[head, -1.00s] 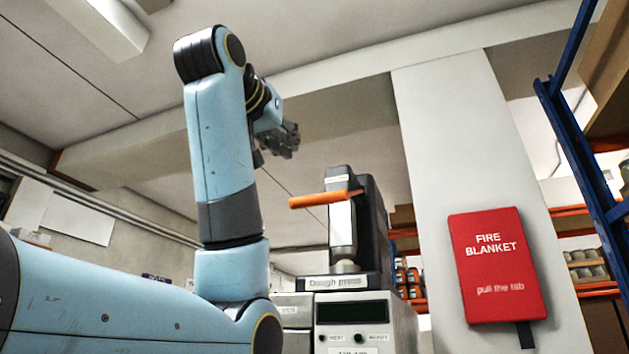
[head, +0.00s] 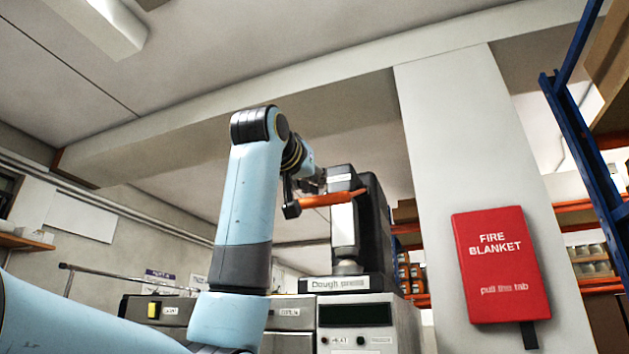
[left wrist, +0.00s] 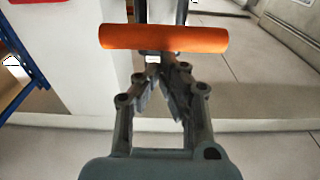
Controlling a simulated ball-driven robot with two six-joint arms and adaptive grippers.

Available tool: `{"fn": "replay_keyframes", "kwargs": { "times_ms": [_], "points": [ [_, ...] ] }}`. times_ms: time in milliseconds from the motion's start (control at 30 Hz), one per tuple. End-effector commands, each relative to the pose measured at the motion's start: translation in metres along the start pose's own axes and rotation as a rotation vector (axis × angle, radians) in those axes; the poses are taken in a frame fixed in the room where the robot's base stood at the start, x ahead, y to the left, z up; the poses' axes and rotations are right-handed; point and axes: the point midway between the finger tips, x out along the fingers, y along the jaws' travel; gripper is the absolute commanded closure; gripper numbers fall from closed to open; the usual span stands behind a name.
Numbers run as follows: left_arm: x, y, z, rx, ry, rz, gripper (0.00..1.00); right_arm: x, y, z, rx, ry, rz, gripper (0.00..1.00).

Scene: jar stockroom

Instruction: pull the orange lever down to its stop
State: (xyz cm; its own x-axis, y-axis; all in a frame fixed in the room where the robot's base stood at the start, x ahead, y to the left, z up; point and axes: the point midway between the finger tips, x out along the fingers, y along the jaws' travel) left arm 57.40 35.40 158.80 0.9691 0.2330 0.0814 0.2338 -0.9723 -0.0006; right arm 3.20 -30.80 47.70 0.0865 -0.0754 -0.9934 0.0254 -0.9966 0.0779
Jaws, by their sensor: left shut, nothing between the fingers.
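The orange lever (head: 335,198) sticks out to the left from the upper part of the dough press (head: 344,226). It lies close to level. My left gripper (head: 314,184) is at the lever, partly hidden behind my own wrist and the lever. In the left wrist view the fingers (left wrist: 164,70) are shut and empty, their tips close to the lever's orange bar (left wrist: 163,38), which lies crosswise beyond them. I cannot tell whether they touch it. My right gripper is not in view.
A red fire blanket box (head: 502,264) hangs on the pale pillar (head: 462,130) to the right. Blue and orange shelving (head: 588,150) stands at the far right. Drawers (head: 290,318) stand left of the press base.

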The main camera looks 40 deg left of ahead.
Motion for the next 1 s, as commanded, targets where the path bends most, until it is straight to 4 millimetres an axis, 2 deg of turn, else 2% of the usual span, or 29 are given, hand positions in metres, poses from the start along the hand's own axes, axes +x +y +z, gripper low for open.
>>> {"fn": "replay_keyframes", "kwargs": {
  "times_ms": [200,367,567,800,1000],
  "points": [
    [0.000,0.000,0.002,0.000,0.005,0.000,1.00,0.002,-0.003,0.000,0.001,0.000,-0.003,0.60],
    [0.003,0.000,0.017,0.001,0.041,0.000,1.00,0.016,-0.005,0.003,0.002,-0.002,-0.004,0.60],
    [0.013,0.000,0.052,0.001,0.147,0.000,1.00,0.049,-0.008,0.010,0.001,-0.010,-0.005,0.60],
    [0.036,0.000,0.096,0.003,0.314,0.000,1.00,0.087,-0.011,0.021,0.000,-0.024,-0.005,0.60],
    [0.055,0.000,0.119,0.002,0.437,-0.001,1.00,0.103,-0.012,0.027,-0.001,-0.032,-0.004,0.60]
  ]
}}
